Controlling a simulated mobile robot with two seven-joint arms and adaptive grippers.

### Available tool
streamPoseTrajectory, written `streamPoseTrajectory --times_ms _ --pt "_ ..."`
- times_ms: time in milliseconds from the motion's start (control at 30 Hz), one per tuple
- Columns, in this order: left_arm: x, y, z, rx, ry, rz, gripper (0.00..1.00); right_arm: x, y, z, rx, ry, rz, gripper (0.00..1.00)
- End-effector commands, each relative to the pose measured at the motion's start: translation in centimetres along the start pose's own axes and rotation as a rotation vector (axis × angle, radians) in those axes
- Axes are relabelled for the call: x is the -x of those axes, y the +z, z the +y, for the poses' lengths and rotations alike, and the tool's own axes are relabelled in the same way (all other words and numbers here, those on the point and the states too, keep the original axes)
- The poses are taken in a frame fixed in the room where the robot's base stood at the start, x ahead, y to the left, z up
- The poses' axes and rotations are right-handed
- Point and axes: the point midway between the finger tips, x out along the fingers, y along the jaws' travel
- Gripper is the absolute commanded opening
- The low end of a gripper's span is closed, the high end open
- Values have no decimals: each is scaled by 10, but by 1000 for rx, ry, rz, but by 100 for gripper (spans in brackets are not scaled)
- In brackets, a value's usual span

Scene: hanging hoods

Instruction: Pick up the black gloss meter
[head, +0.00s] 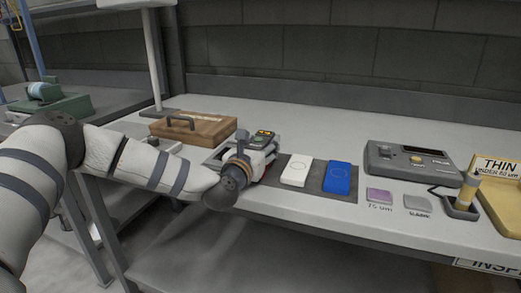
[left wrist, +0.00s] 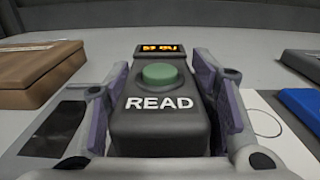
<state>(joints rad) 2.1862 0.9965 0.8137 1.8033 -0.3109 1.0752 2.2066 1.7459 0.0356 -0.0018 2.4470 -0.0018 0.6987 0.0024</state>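The black gloss meter (head: 264,137) has a lit orange display and a green button. In the left wrist view the gloss meter (left wrist: 160,125) fills the middle, with READ printed below the button. My left gripper (head: 257,158) is at the meter, over the left part of the dark mat. In the left wrist view the two fingers of my left gripper (left wrist: 163,100) lie along both sides of the meter, with their purple pads against it. I cannot tell whether the meter's underside touches the mat. My right gripper is not in view.
A wooden case (head: 205,133) stands behind left. A grey instrument (head: 412,160), sample squares and a yellow tray (head: 505,205) are further right. The bench's back strip is clear.

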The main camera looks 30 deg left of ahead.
Motion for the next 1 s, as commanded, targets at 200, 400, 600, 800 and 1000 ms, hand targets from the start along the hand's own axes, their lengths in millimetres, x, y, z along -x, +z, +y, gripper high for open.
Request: streamPoseTrajectory --times_ms 200,400,600,800,1000 --pt "0 0 0 0 0 0 0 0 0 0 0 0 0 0" --pt "0 2 0 0 1 -3 0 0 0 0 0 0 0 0" --pt "0 23 0 3 1 -8 0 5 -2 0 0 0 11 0" --pt "29 78 9 8 1 -18 0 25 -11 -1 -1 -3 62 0" --pt "84 120 25 10 2 -19 0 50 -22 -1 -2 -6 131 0"
